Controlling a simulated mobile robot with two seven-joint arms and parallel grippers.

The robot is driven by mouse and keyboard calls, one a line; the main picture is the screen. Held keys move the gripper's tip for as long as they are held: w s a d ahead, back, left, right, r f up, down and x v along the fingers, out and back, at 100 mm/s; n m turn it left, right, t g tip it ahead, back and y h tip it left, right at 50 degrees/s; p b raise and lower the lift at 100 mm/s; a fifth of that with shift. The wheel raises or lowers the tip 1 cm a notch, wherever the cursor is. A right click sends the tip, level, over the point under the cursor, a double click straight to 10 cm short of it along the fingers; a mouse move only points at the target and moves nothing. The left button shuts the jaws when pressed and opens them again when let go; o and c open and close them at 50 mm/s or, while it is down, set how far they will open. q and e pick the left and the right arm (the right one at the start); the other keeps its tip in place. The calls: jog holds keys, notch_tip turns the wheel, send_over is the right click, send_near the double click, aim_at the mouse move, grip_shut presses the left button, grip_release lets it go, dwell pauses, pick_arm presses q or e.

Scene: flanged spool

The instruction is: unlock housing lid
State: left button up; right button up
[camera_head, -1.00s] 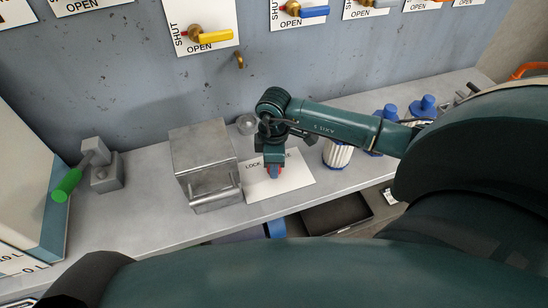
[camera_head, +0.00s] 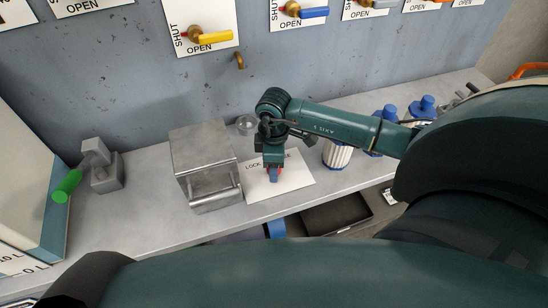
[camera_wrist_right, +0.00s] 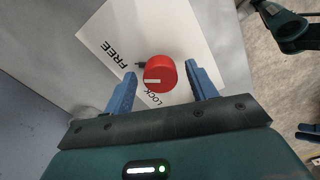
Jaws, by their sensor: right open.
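A red round knob (camera_wrist_right: 159,74) with a white line sits on a white card (camera_wrist_right: 130,40) marked FREE and LOCK. The white line lies on the knob's left part in the wrist view. My right gripper (camera_wrist_right: 161,83) is open, with one blue finger on each side of the knob; I cannot tell whether they touch it. In the head view my right gripper (camera_head: 273,174) points down over the card (camera_head: 297,181) and hides most of the knob. The grey metal housing (camera_head: 200,150), with a bar handle in front, stands left of the card. My left gripper is not in view.
Blue-capped ribbed parts (camera_head: 338,153) stand to the right. Valves with SHUT and OPEN plates (camera_head: 205,37) line the wall. A dark open tray (camera_head: 337,214) lies below the bench edge.

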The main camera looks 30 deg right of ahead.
notch_tip(320, 180, up, 13)
jog(key=shift+r+b, duration=0.15)
jog(key=shift+b, duration=0.2)
jog(key=shift+s, duration=0.1)
dwell(0.6)
